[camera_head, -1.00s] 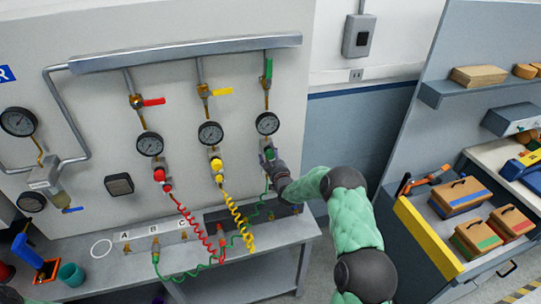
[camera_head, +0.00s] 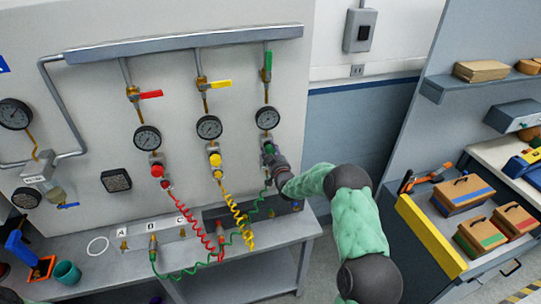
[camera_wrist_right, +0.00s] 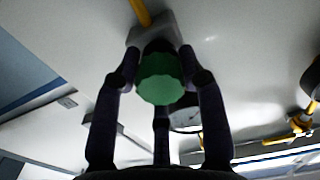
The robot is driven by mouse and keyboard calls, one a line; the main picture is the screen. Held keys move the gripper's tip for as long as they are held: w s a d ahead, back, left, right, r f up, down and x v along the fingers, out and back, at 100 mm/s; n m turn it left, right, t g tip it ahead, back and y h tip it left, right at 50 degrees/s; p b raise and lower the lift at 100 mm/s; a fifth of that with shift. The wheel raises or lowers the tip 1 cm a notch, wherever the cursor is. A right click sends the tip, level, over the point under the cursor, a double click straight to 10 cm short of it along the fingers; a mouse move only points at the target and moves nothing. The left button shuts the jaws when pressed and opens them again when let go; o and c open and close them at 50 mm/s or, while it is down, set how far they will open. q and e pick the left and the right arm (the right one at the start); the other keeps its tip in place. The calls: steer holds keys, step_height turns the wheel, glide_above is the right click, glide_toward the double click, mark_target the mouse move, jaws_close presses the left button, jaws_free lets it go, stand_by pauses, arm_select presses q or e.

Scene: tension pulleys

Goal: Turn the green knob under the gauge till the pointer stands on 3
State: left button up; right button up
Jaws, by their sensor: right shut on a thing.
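The green knob (camera_wrist_right: 160,78) shows in the right wrist view between the dark fingers of my right gripper (camera_wrist_right: 160,90), which is shut on it. In the head view my right gripper (camera_head: 272,156) is at the regulator under the rightmost gauge (camera_head: 267,118), and it hides most of the knob. The gauge has a white face and dark rim; its pointer is too small to read. In the wrist view a gauge (camera_wrist_right: 186,116) is partly hidden behind the fingers. My left gripper is not in the head view.
A red knob (camera_head: 157,170) and a yellow knob (camera_head: 215,159) sit under the gauges to the left. Coiled red (camera_head: 190,215), yellow (camera_head: 237,220) and green (camera_head: 190,268) hoses hang near the bench (camera_head: 240,280).

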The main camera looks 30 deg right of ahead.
steer(key=m+b, duration=0.3)
steer(key=b, duration=0.2)
steer(key=m+b, duration=0.7)
steer(key=b, duration=0.2)
steer(key=shift+a+f+b, duration=0.1)
steer(key=shift+f+b, duration=0.25)
steer(key=shift+f, duration=0.05)
steer(key=shift+r+m+b, duration=0.15)
steer(key=shift+m+b, duration=1.1)
steer(key=shift+m, duration=0.15)
steer(key=o, duration=1.1)
steer(key=shift+r, duration=0.15)
steer(key=shift+o, duration=0.2)
steer(key=shift+s+a, duration=0.1)
steer(key=shift+s, duration=0.4)
steer(key=v, duration=1.1)
